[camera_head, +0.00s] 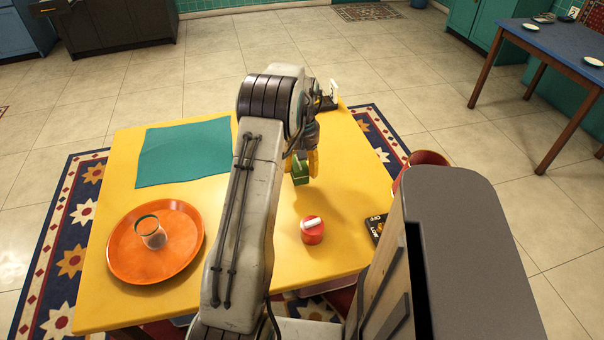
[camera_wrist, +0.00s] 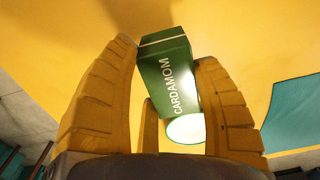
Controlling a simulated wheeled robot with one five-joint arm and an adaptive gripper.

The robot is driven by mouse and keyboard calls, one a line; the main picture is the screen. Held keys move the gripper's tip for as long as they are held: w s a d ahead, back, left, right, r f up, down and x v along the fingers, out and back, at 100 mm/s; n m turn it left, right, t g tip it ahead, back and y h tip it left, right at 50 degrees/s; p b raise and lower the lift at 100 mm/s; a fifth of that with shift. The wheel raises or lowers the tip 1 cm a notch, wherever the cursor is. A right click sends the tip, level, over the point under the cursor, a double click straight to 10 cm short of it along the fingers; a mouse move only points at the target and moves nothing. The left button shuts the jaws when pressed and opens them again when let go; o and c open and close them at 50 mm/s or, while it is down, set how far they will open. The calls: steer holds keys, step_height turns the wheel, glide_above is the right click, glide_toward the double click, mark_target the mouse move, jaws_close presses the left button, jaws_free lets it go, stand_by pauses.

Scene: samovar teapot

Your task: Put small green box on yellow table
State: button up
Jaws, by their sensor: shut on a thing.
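The small green box (camera_wrist: 168,75), lettered "CARDAMOM", sits between the yellow fingers of my gripper (camera_wrist: 172,92) in the wrist view. The fingers are shut on it. In the head view the green box (camera_head: 300,170) shows beneath my gripper (camera_head: 306,165), partly hidden by the arm. The box is over the yellow table (camera_head: 345,205), right of the middle. I cannot tell whether its underside touches the tabletop.
A teal cloth (camera_head: 185,152) lies at the table's back left. An orange tray (camera_head: 130,262) with a glass (camera_head: 150,232) is at front left. A small red container (camera_head: 312,231) and a dark box (camera_head: 376,228) stand at front right. The table between them is clear.

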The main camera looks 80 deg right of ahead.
mark_target(302, 175)
steer(key=shift+f, duration=1.95)
steer(key=shift+f, duration=0.1)
steer(key=shift+f, duration=0.1)
steer(key=o, duration=1.2)
steer(key=shift+c, duration=0.2)
step_height(302, 175, up, 12)
steer(key=shift+r+p, duration=0.15)
steer(key=shift+p, duration=0.15)
